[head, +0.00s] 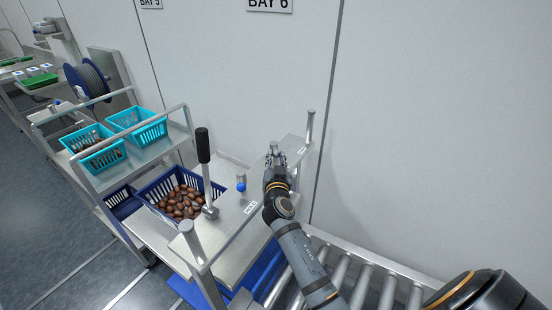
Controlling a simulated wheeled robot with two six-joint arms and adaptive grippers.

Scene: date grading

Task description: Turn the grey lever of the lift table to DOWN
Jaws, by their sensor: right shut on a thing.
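The lift table (228,228) is a pale metal top beside the white wall. My right gripper (274,153) is at its far right part, near the wall, with its fingers shut on a small grey piece, which looks like the grey lever (273,145). The fingers hide most of that piece, so I cannot tell which way it points. A small white label (250,208) lies on the top near my wrist; its text is too small to read. My left gripper is not in view.
A blue basket of brown dates (160,185) stands left of a tall black-handled lever (203,146). A blue knob (241,187) stands close to my gripper. Metal posts (309,128) rise at the table's edge. Rollers (365,282) lie at front right. A cart holds turquoise baskets (136,118).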

